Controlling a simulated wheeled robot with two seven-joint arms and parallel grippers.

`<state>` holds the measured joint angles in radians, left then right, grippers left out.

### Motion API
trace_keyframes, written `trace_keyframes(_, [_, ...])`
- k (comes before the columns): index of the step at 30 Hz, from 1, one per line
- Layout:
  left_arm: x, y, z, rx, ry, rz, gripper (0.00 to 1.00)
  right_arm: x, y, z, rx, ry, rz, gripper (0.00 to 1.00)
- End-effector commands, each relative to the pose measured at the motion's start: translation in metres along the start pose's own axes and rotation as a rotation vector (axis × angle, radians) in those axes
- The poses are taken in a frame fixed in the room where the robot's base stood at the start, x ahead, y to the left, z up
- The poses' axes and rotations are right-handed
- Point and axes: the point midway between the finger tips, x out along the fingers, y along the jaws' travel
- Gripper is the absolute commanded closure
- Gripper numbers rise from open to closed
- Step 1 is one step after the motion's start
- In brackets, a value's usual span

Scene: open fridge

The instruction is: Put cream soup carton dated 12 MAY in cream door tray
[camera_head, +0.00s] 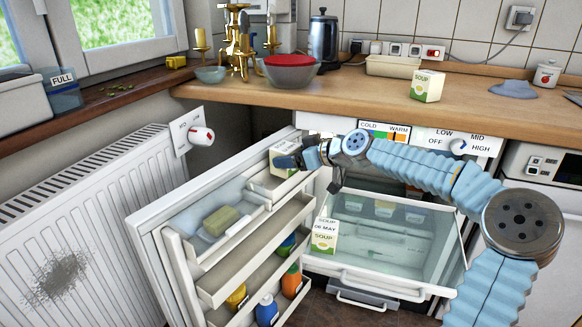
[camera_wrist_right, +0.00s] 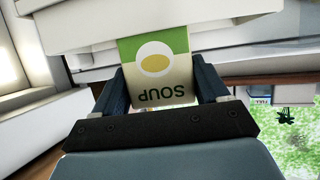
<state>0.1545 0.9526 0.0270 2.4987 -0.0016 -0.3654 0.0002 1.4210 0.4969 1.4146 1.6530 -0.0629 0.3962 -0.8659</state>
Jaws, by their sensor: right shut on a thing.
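My right gripper (camera_head: 290,161) is at the upper part of the open fridge door and shut on a green and cream soup carton (camera_head: 284,147). In the right wrist view the carton (camera_wrist_right: 160,72) sits between both fingers, its SOUP lettering upside down; no date is readable. The carton is over or in a small cream door tray (camera_head: 268,192); I cannot tell whether it rests on the tray's floor. Another soup carton (camera_head: 324,236), marked 06 MAY, stands in the fridge at the front left. A third carton (camera_head: 427,86) stands on the counter. My left gripper is not in view.
A clear door bin beside the tray holds a yellow-green block (camera_head: 220,221). Lower door shelves hold bottles (camera_head: 291,281). A radiator (camera_head: 85,215) is left of the door. The counter (camera_head: 350,108) runs above the fridge.

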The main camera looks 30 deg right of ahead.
Motion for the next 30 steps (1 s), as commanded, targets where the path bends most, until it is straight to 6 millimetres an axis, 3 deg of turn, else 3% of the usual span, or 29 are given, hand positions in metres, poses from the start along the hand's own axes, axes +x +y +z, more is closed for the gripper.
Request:
trace_keyframes(7, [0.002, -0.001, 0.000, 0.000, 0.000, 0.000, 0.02, 0.016, 0.000, 0.029, 0.002, 0.002, -0.001, 0.67])
trace_keyframes(25, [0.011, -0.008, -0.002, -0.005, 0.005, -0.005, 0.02, 0.021, 0.000, 0.043, 0.003, -0.001, -0.002, 0.67])
trace_keyframes(26, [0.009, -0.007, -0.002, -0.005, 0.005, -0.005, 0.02, 0.021, 0.000, 0.042, 0.004, -0.003, -0.002, 0.22])
trace_keyframes(30, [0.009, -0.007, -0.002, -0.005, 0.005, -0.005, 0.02, 0.021, 0.000, 0.044, 0.006, -0.006, -0.004, 0.00])
